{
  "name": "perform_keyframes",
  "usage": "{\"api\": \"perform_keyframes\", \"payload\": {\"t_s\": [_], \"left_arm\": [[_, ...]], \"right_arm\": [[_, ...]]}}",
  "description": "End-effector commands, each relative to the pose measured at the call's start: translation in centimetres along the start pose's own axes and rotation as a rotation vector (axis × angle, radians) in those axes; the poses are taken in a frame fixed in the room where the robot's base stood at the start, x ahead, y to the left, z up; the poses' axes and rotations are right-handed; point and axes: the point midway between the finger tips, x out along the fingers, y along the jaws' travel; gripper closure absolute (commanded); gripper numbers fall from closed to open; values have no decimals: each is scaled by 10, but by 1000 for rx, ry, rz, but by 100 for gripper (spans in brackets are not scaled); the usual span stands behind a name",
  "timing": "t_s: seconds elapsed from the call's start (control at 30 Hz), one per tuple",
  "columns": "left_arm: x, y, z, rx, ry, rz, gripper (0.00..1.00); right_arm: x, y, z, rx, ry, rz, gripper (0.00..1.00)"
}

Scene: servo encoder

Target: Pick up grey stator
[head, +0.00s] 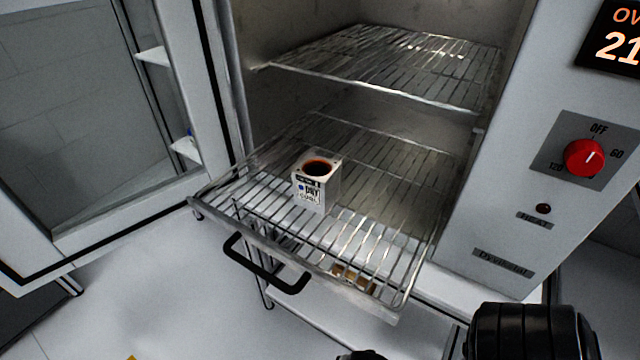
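A small light-grey block with a round dark opening and an orange-red inner ring (317,184) stands upright on the pulled-out wire rack (380,262). It looks like the grey stator. Its front face has dark printed lettering that includes "DRY". Nothing is touching it except the rack. A black rounded part, likely a link of my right arm, shows at the bottom right, well apart from the block. No gripper fingers can be made out in the head view.
The oven is open, with a fixed upper rack (385,62) above and behind the block. The pulled-out rack has a black handle (262,268) in front. The oven door (105,125) stands open at left. A control panel with a red knob (584,158) is at right.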

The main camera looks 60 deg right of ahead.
Motion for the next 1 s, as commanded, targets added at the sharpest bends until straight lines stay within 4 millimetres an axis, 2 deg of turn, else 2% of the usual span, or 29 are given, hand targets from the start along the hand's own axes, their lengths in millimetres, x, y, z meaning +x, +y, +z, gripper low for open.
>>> {"api": "perform_keyframes", "payload": {"t_s": [0.27, 0.87, 1.0], "left_arm": [[0, 0, 0, 0, 0, 0, 62], [0, 0, 0, 0, 1, 0, 5], [0, 0, 0, 0, 1, 0, 4]], "right_arm": [[0, -2, 0, 6, 1, -5, 49], [0, -2, -1, 7, 2, -5, 49], [0, -1, 0, 3, 1, -2, 49]]}}
